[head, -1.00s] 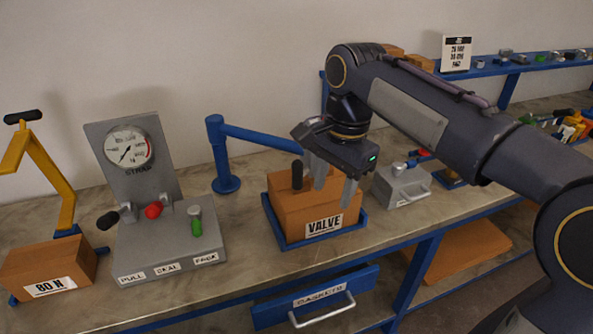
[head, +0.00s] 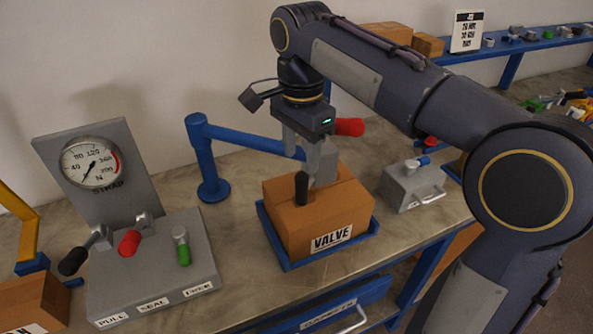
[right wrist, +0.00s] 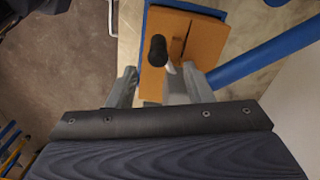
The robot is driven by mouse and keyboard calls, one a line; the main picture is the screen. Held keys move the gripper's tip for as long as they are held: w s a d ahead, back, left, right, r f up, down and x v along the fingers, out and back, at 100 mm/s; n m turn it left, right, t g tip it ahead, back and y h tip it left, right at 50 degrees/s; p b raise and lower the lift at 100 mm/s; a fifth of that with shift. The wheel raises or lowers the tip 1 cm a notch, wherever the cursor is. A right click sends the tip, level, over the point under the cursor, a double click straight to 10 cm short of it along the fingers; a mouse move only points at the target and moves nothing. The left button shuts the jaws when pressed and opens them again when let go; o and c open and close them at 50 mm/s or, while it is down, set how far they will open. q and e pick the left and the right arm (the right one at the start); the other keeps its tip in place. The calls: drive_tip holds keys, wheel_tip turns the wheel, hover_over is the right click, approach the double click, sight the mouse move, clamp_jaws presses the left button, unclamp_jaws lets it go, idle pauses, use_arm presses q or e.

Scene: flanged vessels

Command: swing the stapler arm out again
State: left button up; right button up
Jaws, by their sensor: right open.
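The stapler arm (head: 245,138) is a blue bar on a blue post (head: 207,160). It reaches right towards the VALVE carton (head: 285,235) and passes behind my right gripper. A red grip (head: 349,127) shows just right of the gripper; what it joins is hidden. A black handle (head: 302,188) stands over the carton, in front of the fingers. My right gripper (head: 309,168) is open above the carton. In the right wrist view the black handle (right wrist: 157,50) appears between and beyond the fingers, and the blue bar (right wrist: 265,55) is at the right. My left gripper is out of view.
A strap machine with a gauge (head: 90,165) and black, red and green levers stands left. A grey tool box (head: 410,188) is right of the carton's blue tray (head: 270,240). Bare bench (head: 235,275) lies between machine and tray. A blue shelf (head: 470,55) runs at the back.

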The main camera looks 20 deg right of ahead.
sight(301, 173)
wheel_tip(301, 173, down, 7)
drive_tip(key=shift+s+r+b, duration=0.1)
drive_tip(key=shift+s+b, duration=0.05)
drive_tip(key=shift+b, duration=0.15)
clamp_jaws()
idle(0.3)
